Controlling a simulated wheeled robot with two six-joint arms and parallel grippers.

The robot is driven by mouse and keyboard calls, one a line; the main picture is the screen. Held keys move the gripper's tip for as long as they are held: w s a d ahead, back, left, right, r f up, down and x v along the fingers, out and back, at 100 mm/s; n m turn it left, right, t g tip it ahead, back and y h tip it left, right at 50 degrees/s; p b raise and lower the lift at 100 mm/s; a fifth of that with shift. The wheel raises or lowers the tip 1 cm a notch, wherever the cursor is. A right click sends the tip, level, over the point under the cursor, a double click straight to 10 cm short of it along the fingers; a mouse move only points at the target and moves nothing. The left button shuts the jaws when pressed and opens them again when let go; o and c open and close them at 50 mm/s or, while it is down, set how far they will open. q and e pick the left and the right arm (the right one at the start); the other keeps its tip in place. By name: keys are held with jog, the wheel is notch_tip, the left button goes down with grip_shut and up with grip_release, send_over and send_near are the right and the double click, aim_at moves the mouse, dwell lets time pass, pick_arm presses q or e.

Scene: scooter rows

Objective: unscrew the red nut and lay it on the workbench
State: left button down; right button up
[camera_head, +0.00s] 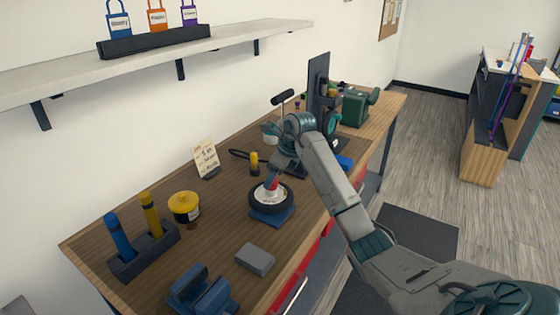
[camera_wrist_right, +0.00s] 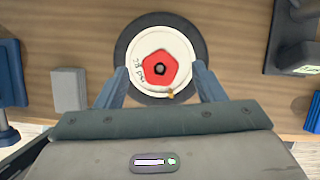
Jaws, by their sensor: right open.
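The red nut (camera_wrist_right: 160,68) sits at the centre of a white wheel hub (camera_wrist_right: 140,50) with a dark tyre in the right wrist view. In the head view the wheel (camera_head: 258,202) lies flat on a blue stand (camera_head: 272,216) on the workbench (camera_head: 225,225), and the red nut (camera_head: 271,184) shows partly behind my gripper. My right gripper (camera_wrist_right: 158,80) is open, its two fingers spread on either side of the nut over the hub. Whether the fingers touch the nut cannot be told. My left gripper is not in view.
A blue vise (camera_head: 203,292), a grey block (camera_head: 255,259) and a yellow-lidded jar (camera_head: 185,205) stand left of the wheel. A holder with blue and yellow handles (camera_head: 145,250) is at the far left. A green machine (camera_head: 355,107) stands at the far end. Bare wood lies between them.

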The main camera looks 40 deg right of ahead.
jog(key=shift+x, duration=0.8)
